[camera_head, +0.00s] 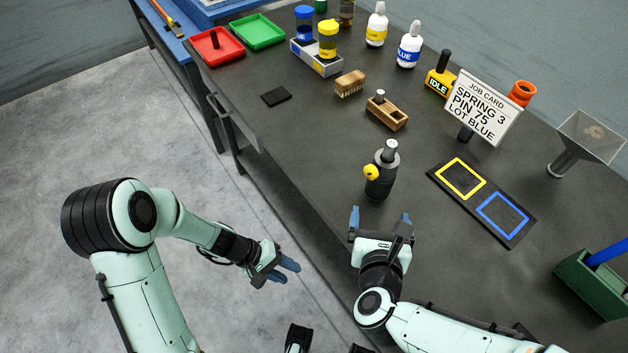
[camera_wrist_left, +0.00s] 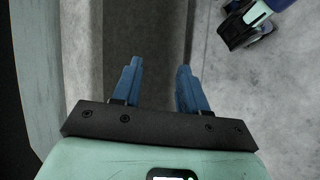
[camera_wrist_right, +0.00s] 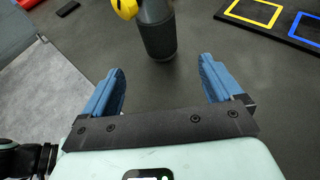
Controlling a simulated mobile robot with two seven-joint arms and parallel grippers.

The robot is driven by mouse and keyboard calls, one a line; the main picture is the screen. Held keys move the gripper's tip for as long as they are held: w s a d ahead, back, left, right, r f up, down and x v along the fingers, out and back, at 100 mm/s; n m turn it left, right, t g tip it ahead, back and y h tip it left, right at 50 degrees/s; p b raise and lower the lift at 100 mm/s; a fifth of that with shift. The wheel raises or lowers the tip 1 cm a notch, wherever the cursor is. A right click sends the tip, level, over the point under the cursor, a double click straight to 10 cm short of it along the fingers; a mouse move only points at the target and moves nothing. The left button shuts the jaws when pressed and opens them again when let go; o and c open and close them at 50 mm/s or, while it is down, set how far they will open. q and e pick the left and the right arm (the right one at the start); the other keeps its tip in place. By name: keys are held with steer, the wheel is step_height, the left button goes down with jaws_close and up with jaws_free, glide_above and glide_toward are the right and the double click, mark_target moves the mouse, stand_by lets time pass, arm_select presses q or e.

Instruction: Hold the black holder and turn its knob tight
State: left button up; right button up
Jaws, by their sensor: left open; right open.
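The black holder (camera_head: 379,181) stands upright on the dark bench, with a grey metal pin (camera_head: 390,150) in its top and a yellow knob (camera_head: 371,172) on its left side. In the right wrist view the holder (camera_wrist_right: 158,38) is beyond the fingertips, with the yellow knob (camera_wrist_right: 125,7) cut by the top edge. My right gripper (camera_head: 380,217) is open and empty, just in front of the holder and not touching it. It also shows in the right wrist view (camera_wrist_right: 160,85). My left gripper (camera_head: 288,270) is open and empty, off the bench's front edge; the left wrist view shows its spread fingers (camera_wrist_left: 157,85).
A black mat (camera_head: 482,202) with yellow and blue squares lies right of the holder. Behind are a wooden block (camera_head: 388,113), a brush (camera_head: 350,83), a job card (camera_head: 480,108) and bottles (camera_head: 408,45). A green bin (camera_head: 590,285) stands at right. Bench left of the holder is clear.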

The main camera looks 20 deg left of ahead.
mark_target(378, 184)
arm_select(q)
steer(key=w+d+r+m+t+h, duration=0.1)
steer(key=w+d+r+t+h, duration=0.1)
steer(key=r, duration=1.1)
steer(key=w+d+r+m+t+h, duration=0.2)
steer(key=w+r+t+h, duration=0.2)
steer(key=r, duration=1)
steer(key=w+t, duration=0.2)
steer(key=w, duration=0.2)
steer(key=shift+w+d+r, duration=0.15)
steer(key=shift+w, duration=0.1)
arm_select(e)
steer(key=x, duration=1.3)
steer(key=shift+w+a, duration=0.1)
steer(key=shift+w, duration=0.15)
steer(key=c, duration=1.5)
